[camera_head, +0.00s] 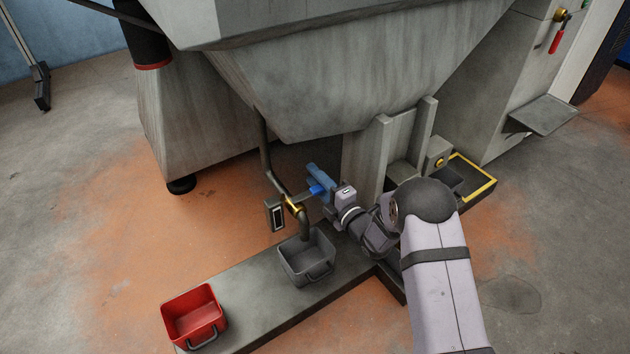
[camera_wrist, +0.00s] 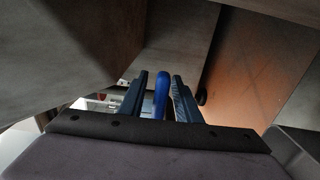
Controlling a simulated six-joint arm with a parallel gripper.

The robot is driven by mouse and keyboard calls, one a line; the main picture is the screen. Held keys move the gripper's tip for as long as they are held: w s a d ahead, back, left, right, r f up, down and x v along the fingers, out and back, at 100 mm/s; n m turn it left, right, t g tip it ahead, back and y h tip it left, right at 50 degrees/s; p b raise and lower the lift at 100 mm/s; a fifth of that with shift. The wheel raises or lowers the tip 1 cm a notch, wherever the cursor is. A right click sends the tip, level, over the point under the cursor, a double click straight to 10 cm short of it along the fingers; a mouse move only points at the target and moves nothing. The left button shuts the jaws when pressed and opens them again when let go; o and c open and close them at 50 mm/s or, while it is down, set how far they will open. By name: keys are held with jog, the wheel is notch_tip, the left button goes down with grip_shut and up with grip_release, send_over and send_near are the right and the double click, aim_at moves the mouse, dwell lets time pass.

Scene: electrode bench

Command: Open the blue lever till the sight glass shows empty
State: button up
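The blue lever (camera_head: 317,189) sticks out to the right from the brass valve (camera_head: 292,205) on the bent drain pipe. My gripper (camera_head: 317,176) is at the lever's outer end. In the wrist view the lever (camera_wrist: 161,95) stands between the two fingers of my gripper (camera_wrist: 160,90), with a narrow gap on each side, so the fingers are open around it. The sight glass (camera_head: 278,216) is a small pale-framed window left of the valve. Its window looks dark; I cannot read the level for sure.
A grey bucket (camera_head: 305,262) stands under the pipe's outlet on a low grey plinth. A red bucket (camera_head: 193,318) stands at the plinth's front left end. The big grey hopper (camera_head: 350,70) overhangs the valve closely. A yellow-edged tray (camera_head: 476,172) lies to the right.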

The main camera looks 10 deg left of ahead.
grip_shut()
dwell(0.4)
jog(key=s+d+m+t+h+p, duration=0.1)
jog(key=m+h, duration=0.1)
jog(key=s+d+m+t+h+p, duration=0.1)
jog(key=t+h, duration=0.1)
jog(key=h, duration=0.1)
jog(key=d+m+t+h+p, duration=0.1)
jog(key=m+h, duration=0.1)
jog(key=shift+s+d+r+m+h, duration=0.1)
jog(key=shift+s+d+m+h, duration=0.1)
jog(key=shift+s+m+h, duration=0.15)
jog(key=shift+s+d+m+h+p, duration=0.5)
jog(key=shift+s+m+h, duration=0.55)
jog(key=shift+h, duration=0.85)
jog(key=shift+s+d+m+h+p, duration=0.35)
jog(key=shift+s+m+h+p, duration=0.3)
jog(key=shift+m+h, duration=1)
jog(key=shift+s+d+m+h+p, duration=0.45)
jog(key=shift+s+m+h, duration=0.55)
jog(key=shift+h, duration=1.1)
